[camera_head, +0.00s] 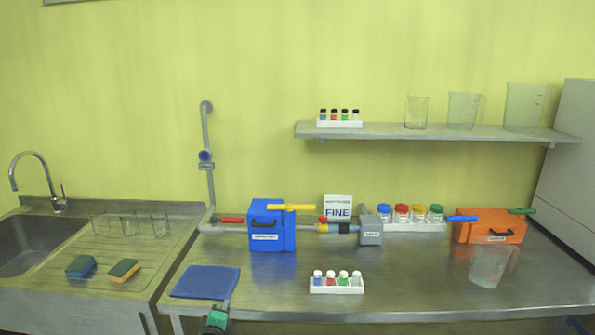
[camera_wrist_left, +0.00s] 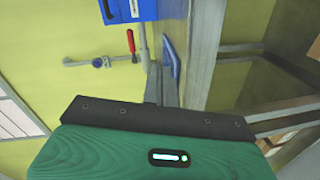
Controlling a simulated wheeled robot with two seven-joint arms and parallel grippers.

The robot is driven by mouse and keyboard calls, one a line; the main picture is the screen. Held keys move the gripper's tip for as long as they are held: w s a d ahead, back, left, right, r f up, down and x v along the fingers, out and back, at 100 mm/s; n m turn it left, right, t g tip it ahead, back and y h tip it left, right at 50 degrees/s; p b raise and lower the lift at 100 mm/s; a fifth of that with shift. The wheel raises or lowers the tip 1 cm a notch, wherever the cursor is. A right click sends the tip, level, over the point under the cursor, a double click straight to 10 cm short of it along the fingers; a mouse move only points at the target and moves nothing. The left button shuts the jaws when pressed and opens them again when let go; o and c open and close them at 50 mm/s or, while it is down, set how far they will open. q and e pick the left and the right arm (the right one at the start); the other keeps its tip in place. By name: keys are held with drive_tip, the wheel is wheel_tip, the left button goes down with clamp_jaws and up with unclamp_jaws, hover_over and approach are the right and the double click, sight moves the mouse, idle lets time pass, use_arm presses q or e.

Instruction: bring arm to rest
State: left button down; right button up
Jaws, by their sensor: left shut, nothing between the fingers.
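My left gripper (camera_head: 226,304) shows at the bottom of the head view, low in front of the bench's front edge and just below the blue cloth (camera_head: 206,282). Only its green and dark body and narrow fingers show there. In the left wrist view its grey fingers (camera_wrist_left: 160,84) are together, with nothing between them. The blue cloth (camera_wrist_left: 172,60) also shows there, just beyond the fingertips. I cannot tell from these views how far apart they are. My right gripper is not in view.
The metal bench (camera_head: 400,285) carries a blue device (camera_head: 266,228), an orange device (camera_head: 485,230), a rack of small vials (camera_head: 337,286) and a clear beaker (camera_head: 488,265). A sink (camera_head: 30,250) and sponges (camera_head: 124,269) are at left. The bench's front right is mostly clear.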

use_arm(q)
drive_tip(key=s+f+m+g+h, duration=0.1)
drive_tip(key=s+f+m+g, duration=0.2)
drive_tip(key=s, duration=0.5)
drive_tip(key=s+f+m+g, duration=0.2)
drive_tip(key=s+m, duration=0.2)
drive_tip(key=s, duration=0.4)
drive_tip(key=s+f+m+g+h, duration=0.1)
drive_tip(key=s+f+m+g, duration=0.2)
drive_tip(key=s, duration=0.5)
drive_tip(key=s+a+r+m+g+y, duration=0.1)
drive_tip(key=s+r+m+g, duration=0.2)
drive_tip(key=s, duration=1)
drive_tip(key=s+a+r+m+g+y, duration=0.15)
drive_tip(key=s+m, duration=0.25)
drive_tip(key=s, duration=0.8)
wheel_tip(320, 180, down, 30)
drive_tip(key=g, duration=0.2)
drive_tip(key=s+a+f, duration=0.2)
drive_tip(key=s+f, duration=1.7)
drive_tip(key=f, duration=0.2)
drive_tip(key=shift+s+a+g, duration=0.35)
drive_tip(key=shift+g, duration=0.1)
drive_tip(key=shift+f, duration=0.1)
